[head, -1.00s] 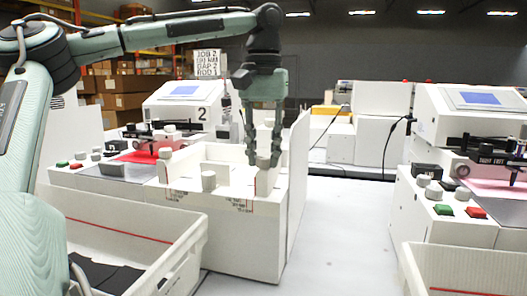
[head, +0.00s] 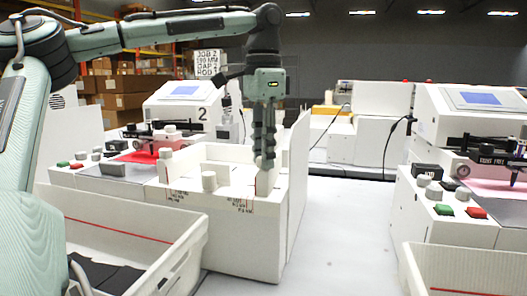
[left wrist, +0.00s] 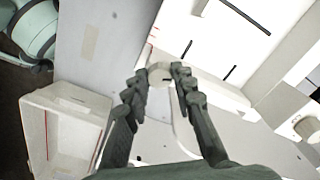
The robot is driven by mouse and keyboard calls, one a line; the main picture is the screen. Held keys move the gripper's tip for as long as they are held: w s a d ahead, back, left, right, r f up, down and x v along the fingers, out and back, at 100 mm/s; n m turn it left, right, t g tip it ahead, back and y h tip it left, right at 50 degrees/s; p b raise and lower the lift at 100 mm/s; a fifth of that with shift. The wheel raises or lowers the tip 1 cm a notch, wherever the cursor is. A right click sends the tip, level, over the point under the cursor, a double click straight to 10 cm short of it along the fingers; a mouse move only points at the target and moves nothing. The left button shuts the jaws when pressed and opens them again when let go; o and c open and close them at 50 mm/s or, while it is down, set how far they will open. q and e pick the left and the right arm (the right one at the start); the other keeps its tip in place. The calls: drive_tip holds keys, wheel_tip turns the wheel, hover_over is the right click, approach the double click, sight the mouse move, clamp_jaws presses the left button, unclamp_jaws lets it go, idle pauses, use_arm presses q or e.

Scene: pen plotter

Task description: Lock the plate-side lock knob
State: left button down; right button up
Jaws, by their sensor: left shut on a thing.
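My left gripper (head: 264,160) points down at the front right corner of the white box-like unit (head: 225,235) by station 2. Its fingers look edge-on in the head view. In the left wrist view the fingers (left wrist: 158,75) close around a pale round knob (left wrist: 158,70) with a small dark mark. The gripper is shut on this knob, which is mostly hidden by the fingers in the head view. My right gripper is not in view.
A white bin (head: 185,250) with a red line and dark contents stands at front left. A tall white panel (head: 298,165) rises just right of the gripper. Another plotter station (head: 445,215) stands at right. The pale surface (head: 345,235) between the stations is clear.

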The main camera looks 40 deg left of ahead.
use_arm(q)
drive_tip(key=m, duration=0.4)
drive_tip(key=shift+m, duration=0.4)
idle(0.4)
drive_tip(key=c, duration=1.3)
unclamp_jaws()
drive_tip(key=shift+o, duration=0.2)
drive_tip(key=shift+r, duration=0.15)
wheel_tip(320, 180, up, 12)
